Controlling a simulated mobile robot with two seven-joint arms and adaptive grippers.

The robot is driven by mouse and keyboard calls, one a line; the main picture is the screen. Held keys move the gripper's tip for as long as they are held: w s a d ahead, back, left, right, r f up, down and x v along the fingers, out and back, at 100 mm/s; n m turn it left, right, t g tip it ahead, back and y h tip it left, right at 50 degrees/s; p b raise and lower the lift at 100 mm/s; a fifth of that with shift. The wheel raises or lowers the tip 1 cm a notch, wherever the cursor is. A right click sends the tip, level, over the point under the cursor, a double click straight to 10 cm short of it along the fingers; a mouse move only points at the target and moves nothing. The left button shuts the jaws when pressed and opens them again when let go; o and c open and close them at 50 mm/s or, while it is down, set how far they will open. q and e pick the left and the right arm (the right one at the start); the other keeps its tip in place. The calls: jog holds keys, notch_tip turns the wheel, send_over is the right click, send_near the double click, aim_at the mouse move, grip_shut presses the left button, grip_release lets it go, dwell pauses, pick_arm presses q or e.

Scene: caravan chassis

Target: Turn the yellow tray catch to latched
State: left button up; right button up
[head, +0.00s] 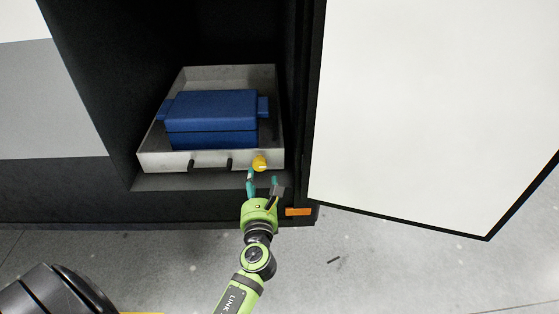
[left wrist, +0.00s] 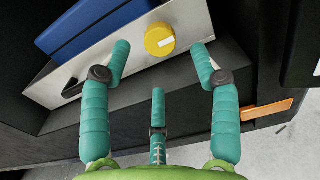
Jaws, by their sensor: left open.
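The yellow tray catch (head: 260,163) is a round knob on the front wall of the grey tray (head: 154,161), at its right end. It has a pale mark on its face. In the left wrist view the catch (left wrist: 159,39) lies ahead, between the spread fingers. My left gripper (head: 263,180) is open and empty, just in front of and below the catch; its fingers (left wrist: 160,62) seem apart from it. A blue box (head: 211,112) with side handles sits in the tray. My right gripper is not in view.
Two dark handle posts (head: 191,165) stand on the tray front left of the catch. An open white door (head: 420,110) hangs to the right. An orange marker (head: 298,212) is on the lower sill. The grey floor in front is mostly clear.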

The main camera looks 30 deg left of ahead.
aim_at(260, 166)
pick_arm(q)
jog(key=shift+w+a+r, duration=0.25)
jog(key=shift+w, duration=0.15)
jog(key=x, duration=0.6)
jog(key=shift+f+p, duration=0.2)
jog(key=shift+p, duration=0.1)
